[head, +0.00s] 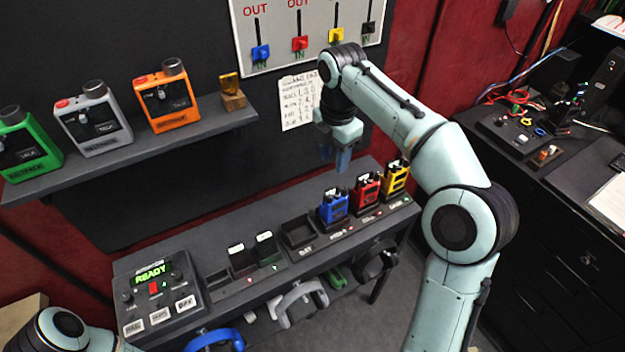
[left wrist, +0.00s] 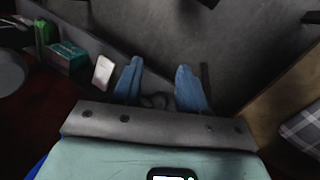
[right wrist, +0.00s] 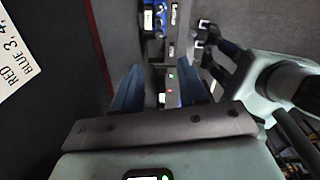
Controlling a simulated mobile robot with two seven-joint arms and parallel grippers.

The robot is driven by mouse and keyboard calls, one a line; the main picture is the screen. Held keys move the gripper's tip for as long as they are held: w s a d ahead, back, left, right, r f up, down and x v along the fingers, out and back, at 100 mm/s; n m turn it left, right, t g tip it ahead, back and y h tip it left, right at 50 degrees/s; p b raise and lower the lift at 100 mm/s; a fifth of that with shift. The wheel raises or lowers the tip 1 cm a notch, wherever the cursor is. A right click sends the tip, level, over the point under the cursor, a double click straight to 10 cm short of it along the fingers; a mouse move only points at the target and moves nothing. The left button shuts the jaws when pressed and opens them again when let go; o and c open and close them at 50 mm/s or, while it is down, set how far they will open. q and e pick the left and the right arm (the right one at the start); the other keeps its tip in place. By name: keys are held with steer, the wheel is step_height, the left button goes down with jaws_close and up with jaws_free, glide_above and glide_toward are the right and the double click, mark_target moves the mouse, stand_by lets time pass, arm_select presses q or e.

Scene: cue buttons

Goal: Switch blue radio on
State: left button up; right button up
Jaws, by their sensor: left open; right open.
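The blue radio (head: 334,206) stands in a charger slot on the dark bench, left of the red radio (head: 366,191) and the yellow radio (head: 395,179). My right gripper (head: 342,163) is above the blue radio, apart from it, fingers pointing down. In the right wrist view the open right gripper (right wrist: 166,88) has nothing between its fingers except the bench below; a radio in its slot (right wrist: 152,20) shows ahead. My left gripper (left wrist: 162,85) is open and empty, facing the floor. Its fingers are outside the head view.
A control box (head: 158,290) reading READY sits at the bench's left end. An empty slot (head: 297,233) lies left of the blue radio. A shelf (head: 130,150) holds green, grey and orange devices. A switch board (head: 310,30) hangs behind; headsets hang under the bench's front edge.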

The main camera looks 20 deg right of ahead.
mark_target(330, 196)
step_height(330, 196, down, 12)
steer(key=shift+f+b, duration=0.15)
steer(key=shift+b, duration=0.65)
steer(key=shift+w+f, duration=0.2)
steer(key=shift+f, duration=0.4)
arm_select(q)
steer(key=s+f, duration=0.2)
steer(key=shift+s+f, duration=0.15)
steer(key=shift+s, duration=0.15)
